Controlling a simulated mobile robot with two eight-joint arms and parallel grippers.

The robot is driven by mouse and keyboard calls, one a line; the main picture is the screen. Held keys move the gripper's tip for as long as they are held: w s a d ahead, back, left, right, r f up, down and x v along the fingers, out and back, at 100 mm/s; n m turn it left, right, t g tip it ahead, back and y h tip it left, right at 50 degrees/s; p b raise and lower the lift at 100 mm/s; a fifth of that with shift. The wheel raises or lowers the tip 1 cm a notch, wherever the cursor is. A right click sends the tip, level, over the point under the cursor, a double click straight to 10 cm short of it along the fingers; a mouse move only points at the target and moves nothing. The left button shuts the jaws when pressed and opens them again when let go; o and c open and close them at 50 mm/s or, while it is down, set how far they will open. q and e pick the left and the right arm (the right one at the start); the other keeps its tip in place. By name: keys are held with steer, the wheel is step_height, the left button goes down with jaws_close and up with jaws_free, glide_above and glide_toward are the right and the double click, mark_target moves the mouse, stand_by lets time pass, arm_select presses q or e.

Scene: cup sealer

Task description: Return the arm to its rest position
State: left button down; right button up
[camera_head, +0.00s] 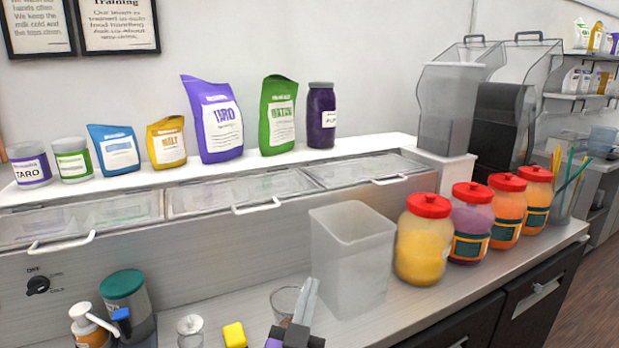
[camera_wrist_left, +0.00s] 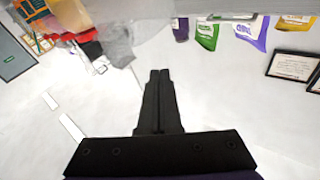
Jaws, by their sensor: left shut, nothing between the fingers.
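My left gripper (camera_head: 303,305) shows at the bottom middle of the head view, pointing up over the front of the counter. In the left wrist view its two dark fingers (camera_wrist_left: 160,80) lie together with nothing between them. In the head view a clear cup (camera_head: 285,299) stands just left of the gripper, partly hidden by it. My right gripper is in neither view.
A translucent square bin (camera_head: 350,255) stands right of the gripper, with red-lidded jars (camera_head: 425,245) beyond it. A yellow block (camera_head: 235,335), a glass jar (camera_head: 190,332) and a pump bottle (camera_head: 90,325) stand to the left. Lidded compartments (camera_head: 230,193) line the back.

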arm_select(q)
steer(key=s+a+f+n+g+y+p, duration=0.2)
steer(key=s+a+f+g, duration=0.5)
steer(key=s+f, duration=0.3)
steer(key=s+a+f+n+g+y+p, duration=0.2)
steer(key=s+a+f+g, duration=0.5)
steer(key=f, duration=0.7)
steer(key=s+a+p, duration=0.1)
steer(key=s+a, duration=0.1)
steer(key=a, duration=0.1)
steer(key=shift+s+a+y, duration=0.3)
steer(key=shift+s, duration=0.1)
steer(key=shift+f, duration=0.1)
